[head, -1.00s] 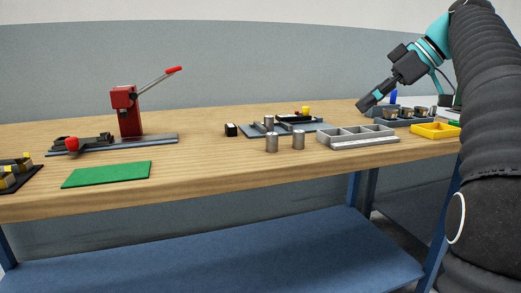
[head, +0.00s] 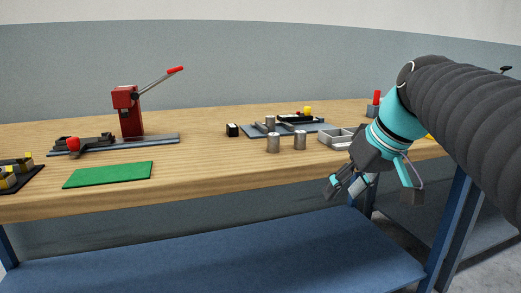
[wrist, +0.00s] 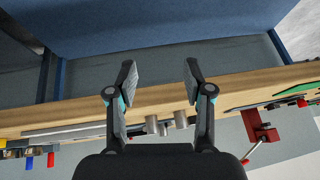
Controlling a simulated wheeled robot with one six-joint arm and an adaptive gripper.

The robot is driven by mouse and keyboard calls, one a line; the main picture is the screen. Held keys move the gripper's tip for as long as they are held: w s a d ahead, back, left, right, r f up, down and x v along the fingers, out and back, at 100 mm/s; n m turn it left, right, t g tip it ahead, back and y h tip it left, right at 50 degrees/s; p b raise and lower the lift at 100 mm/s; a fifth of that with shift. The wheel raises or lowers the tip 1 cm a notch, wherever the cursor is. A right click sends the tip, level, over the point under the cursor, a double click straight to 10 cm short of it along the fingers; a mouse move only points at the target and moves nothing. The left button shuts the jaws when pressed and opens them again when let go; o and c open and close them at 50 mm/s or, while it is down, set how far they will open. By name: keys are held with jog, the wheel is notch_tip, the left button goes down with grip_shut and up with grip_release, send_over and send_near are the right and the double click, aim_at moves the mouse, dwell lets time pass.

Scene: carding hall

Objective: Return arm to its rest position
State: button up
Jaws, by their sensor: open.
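My arm reaches in from the right in the head view. My gripper (head: 343,192) hangs in front of the table's front edge, above the level of the blue lower shelf, pointing down and to the left. In the wrist view my gripper (wrist: 160,70) shows two fingers spread apart with nothing between them. The fingertips are clear of the wooden table (head: 215,178).
A red lever press (head: 130,113) and a green mat (head: 108,175) are at left. The blue shelf (head: 220,255) below is bare.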

jog(key=s+f+m+h, duration=0.3)
jog(key=s+f, duration=1.1)
jog(key=f, duration=0.5)
jog(key=shift+s+m+t, duration=0.15)
jog(key=shift+m+t, duration=0.15)
jog(key=shift+t, duration=0.1)
jog(key=shift+d, duration=0.1)
